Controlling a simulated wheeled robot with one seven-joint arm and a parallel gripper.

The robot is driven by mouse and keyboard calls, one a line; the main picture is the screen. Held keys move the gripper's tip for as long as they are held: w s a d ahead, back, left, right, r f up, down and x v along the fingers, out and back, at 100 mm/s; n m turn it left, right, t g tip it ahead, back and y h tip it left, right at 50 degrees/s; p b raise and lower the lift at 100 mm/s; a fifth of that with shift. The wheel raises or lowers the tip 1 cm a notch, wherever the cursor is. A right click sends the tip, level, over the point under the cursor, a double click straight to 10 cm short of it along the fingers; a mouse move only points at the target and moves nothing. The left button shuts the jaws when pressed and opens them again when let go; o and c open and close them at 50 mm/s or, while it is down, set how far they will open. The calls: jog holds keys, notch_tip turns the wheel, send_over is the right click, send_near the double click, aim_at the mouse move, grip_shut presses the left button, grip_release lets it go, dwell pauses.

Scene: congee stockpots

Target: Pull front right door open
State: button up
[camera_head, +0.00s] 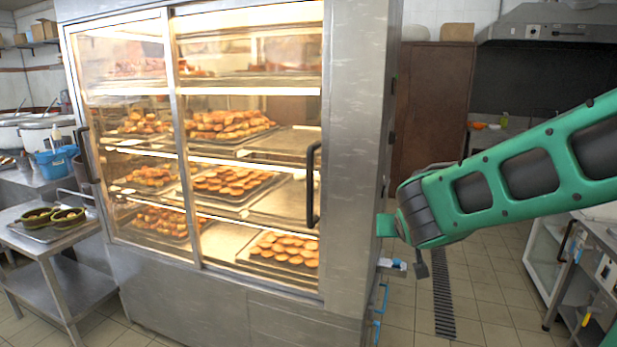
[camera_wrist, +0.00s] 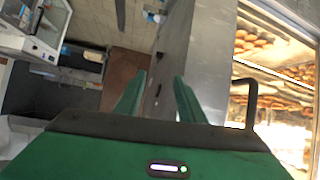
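The front right door (camera_head: 247,140) is a glass panel on the lit steel display cabinet and looks closed. Its black upright bar handle (camera_head: 313,185) is near the right edge; the handle also shows in the wrist view (camera_wrist: 251,105), right of my fingers. My gripper (camera_head: 385,226) is just right of the cabinet's front right corner in the head view, its fingers partly hidden. In the wrist view my gripper (camera_wrist: 157,80) has its two green fingers spread, nothing between them, beside the steel side of the cabinet (camera_wrist: 205,60). It is not touching the handle.
The front left door (camera_head: 118,130) has its own black handle (camera_head: 82,148). Trays of pastries (camera_head: 232,182) sit on shelves behind the glass. A steel table (camera_head: 50,245) stands left. Tiled floor with a drain grate (camera_head: 442,290) is open on the right, near a counter (camera_head: 600,260).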

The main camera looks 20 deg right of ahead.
jog(key=w+a+r+n+t+y, duration=0.1)
jog(key=w+a+r+n+t, duration=0.1)
jog(key=w+a+r+t, duration=0.35)
jog(key=n+t+y, duration=0.2)
jog(key=y, duration=0.2)
send_near(311, 175)
jog(key=w, duration=1.1)
jog(key=shift+w+d, duration=0.1)
jog(key=shift+w, duration=0.1)
grip_shut()
